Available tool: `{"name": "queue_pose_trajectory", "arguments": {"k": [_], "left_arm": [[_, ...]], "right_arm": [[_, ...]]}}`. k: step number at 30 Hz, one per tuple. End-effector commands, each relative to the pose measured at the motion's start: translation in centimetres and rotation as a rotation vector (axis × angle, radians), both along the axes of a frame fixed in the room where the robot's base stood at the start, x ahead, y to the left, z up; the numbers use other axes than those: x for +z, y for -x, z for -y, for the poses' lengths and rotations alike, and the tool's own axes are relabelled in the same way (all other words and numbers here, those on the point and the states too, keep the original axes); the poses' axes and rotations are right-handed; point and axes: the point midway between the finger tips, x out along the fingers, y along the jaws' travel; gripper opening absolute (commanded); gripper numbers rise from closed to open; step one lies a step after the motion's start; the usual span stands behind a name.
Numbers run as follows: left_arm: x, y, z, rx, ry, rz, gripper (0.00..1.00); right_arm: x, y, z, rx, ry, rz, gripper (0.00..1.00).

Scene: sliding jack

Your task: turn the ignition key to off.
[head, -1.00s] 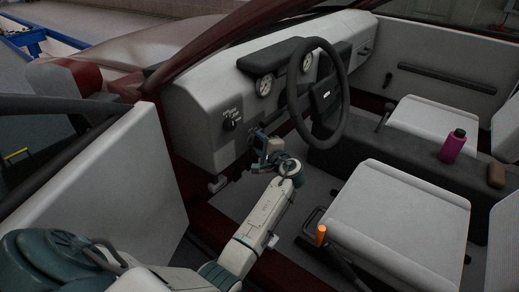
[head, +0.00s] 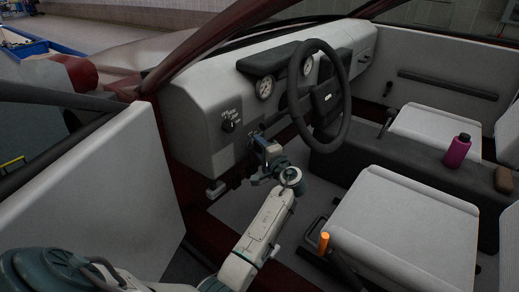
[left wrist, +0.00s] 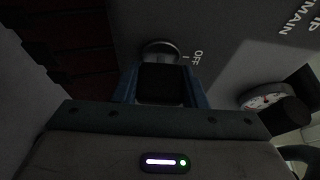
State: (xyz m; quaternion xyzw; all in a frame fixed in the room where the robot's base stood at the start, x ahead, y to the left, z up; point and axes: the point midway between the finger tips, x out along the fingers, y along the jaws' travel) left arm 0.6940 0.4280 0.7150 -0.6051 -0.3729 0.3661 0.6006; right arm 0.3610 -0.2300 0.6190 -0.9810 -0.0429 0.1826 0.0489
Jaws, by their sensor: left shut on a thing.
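My left gripper (head: 262,141) is at the lower dashboard, below and left of the steering wheel. In the left wrist view its two blue fingers (left wrist: 160,86) are shut on the dark, blocky head of the ignition key (left wrist: 160,84). A round metal lock (left wrist: 160,51) shows just beyond the key. The word OFF is printed on the panel to the right of the lock. The key's exact angle is hard to tell in the dark. In the head view my gripper hides the key. My right gripper is not in view.
The steering wheel (head: 344,97) is close on the right of my gripper. A dark rotary knob (head: 228,126) sits on the dashboard up and left. The open door (head: 95,175) is at left.

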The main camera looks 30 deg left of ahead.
Motion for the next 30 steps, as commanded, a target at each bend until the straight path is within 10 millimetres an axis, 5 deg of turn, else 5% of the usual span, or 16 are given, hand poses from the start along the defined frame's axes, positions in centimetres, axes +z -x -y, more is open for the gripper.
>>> {"name": "queue_pose_trajectory", "arguments": {"k": [13, 14, 17, 30], "left_arm": [[-0.2, 0.0, 0.0, 0.000, 0.002, 0.002, 0.15], [-0.2, 0.0, 0.0, 0.000, 0.003, 0.002, 0.42], [-0.2, 0.0, 0.0, 0.000, 0.002, 0.002, 0.60], [-0.2, 0.7, 1.5, -0.002, 0.005, 0.003, 0.60]], "right_arm": [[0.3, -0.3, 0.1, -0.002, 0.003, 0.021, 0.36], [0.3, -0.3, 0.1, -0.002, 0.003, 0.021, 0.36], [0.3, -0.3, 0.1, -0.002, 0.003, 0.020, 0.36], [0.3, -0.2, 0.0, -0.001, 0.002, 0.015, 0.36]]}}
